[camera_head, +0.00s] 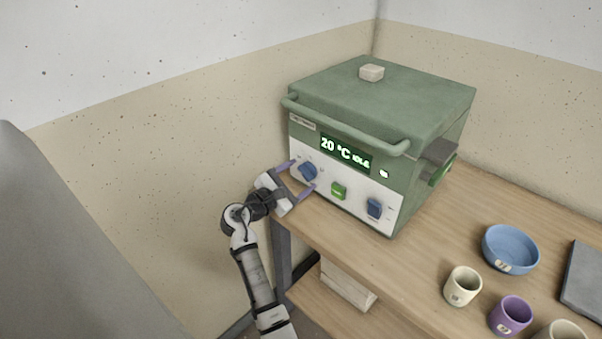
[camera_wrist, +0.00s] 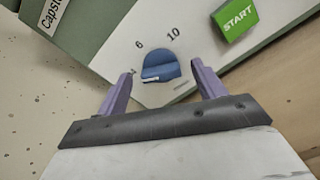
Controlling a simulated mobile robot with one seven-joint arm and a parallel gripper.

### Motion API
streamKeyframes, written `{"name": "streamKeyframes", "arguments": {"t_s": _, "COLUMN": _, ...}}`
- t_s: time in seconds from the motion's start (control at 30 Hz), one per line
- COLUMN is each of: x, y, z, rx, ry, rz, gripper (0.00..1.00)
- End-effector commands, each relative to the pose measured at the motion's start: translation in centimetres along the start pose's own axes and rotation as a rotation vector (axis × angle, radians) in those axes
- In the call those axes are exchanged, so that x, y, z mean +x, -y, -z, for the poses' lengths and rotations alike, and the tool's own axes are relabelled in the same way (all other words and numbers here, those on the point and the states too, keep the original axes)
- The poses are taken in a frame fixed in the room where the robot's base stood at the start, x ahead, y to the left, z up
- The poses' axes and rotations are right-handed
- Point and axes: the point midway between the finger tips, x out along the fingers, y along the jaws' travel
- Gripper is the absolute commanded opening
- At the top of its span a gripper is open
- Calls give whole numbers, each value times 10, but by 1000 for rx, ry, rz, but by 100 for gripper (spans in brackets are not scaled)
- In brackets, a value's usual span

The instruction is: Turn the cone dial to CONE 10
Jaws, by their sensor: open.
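The green kiln (camera_head: 385,95) stands on a wooden bench with a white front panel. The cone dial is the blue knob (camera_head: 308,171) at the panel's left; in the wrist view this dial (camera_wrist: 160,67) has "6" at its upper left and "10" at its upper right. A further label by the left fingertip is mostly hidden. The dial's pale mark is at its lower left, away from the 10. My gripper (camera_head: 302,175) is open, its purple fingers on either side of the dial. In the wrist view my gripper (camera_wrist: 163,70) shows gaps beside the dial; depth is unclear.
A green START button (camera_head: 339,191) and another blue knob (camera_head: 374,208) are right of the dial. The display (camera_head: 345,153) reads 20 °C IDLE. A handle bar (camera_head: 345,127) juts out above. A blue bowl (camera_head: 510,249) and several cups stand on the bench (camera_head: 470,205) at right.

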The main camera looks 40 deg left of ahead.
Motion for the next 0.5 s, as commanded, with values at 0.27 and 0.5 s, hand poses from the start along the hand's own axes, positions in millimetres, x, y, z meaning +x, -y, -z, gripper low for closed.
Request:
{"name": "streamKeyframes", "arguments": {"t_s": 0.27, "x": 14, "y": 0, "z": 0, "rx": 1, "ry": 0, "rz": -1, "gripper": 69}}
{"name": "streamKeyframes", "arguments": {"t_s": 0.5, "x": 14, "y": 0, "z": 0, "rx": 1, "ry": -1, "rz": 0, "gripper": 63}}
